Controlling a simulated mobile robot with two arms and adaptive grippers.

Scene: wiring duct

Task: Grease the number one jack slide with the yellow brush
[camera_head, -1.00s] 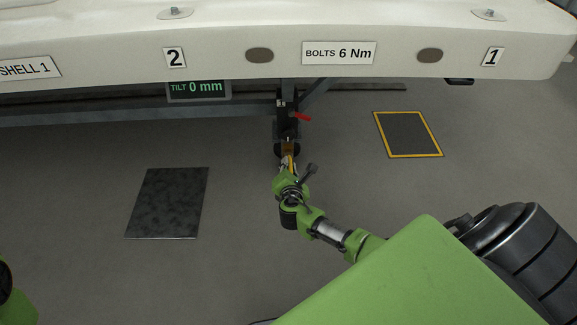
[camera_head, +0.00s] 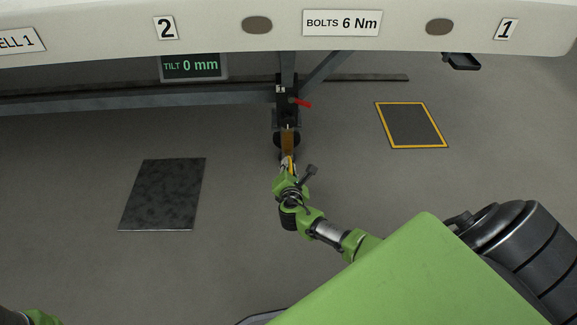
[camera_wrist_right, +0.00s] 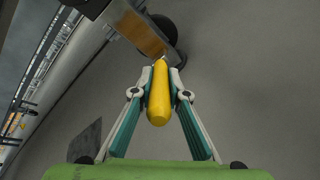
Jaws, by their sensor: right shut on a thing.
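My right gripper (camera_head: 288,168) is shut on the yellow brush (camera_wrist_right: 159,97), whose handle shows between the two fingers in the right wrist view. The brush tip points at the brownish slide plate (camera_wrist_right: 143,33) on the jack. The tip is at or very close to the plate's lower end; I cannot tell if it touches. My left gripper is not clearly shown; only a green bit of my left arm shows at the bottom left.
A dark floor plate (camera_head: 163,194) lies left, a yellow-edged mat (camera_head: 411,125) right. The floor around the jack is clear.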

